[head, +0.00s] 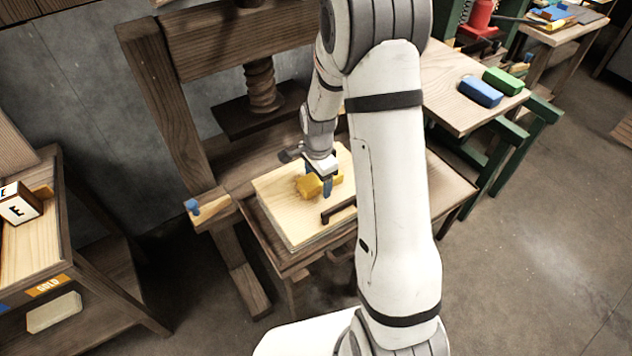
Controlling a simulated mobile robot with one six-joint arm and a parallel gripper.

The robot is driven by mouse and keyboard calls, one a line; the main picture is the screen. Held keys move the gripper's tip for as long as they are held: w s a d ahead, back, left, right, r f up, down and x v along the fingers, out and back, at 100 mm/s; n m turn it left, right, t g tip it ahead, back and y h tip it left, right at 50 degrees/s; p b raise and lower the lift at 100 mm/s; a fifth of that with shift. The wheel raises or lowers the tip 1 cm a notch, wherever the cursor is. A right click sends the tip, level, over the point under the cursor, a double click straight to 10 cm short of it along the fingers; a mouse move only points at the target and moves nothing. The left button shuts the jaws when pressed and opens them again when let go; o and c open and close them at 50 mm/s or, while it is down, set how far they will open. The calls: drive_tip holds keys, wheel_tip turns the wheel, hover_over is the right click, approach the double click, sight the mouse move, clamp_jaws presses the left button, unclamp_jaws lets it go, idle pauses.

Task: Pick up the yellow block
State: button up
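The yellow block (305,187) lies on the pale wooden board (283,216) of the press bench, left of my upper arm in the head view. My gripper (322,183) points down at the block. A blue fingertip stands in front of the block and hides part of it. The other finger is hard to make out. I cannot tell whether the fingers touch the block or only stand around it.
A dark handle (338,211) is on the board near the gripper. The wooden press screw (262,86) hangs behind. At right, a table holds a blue block (481,91) and a green block (503,81). A shelf with a letter cube (18,204) stands left.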

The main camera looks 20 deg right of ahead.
drive_tip(key=c, duration=0.9)
drive_tip(key=shift+r, duration=0.1)
drive_tip(key=shift+c, duration=0.2)
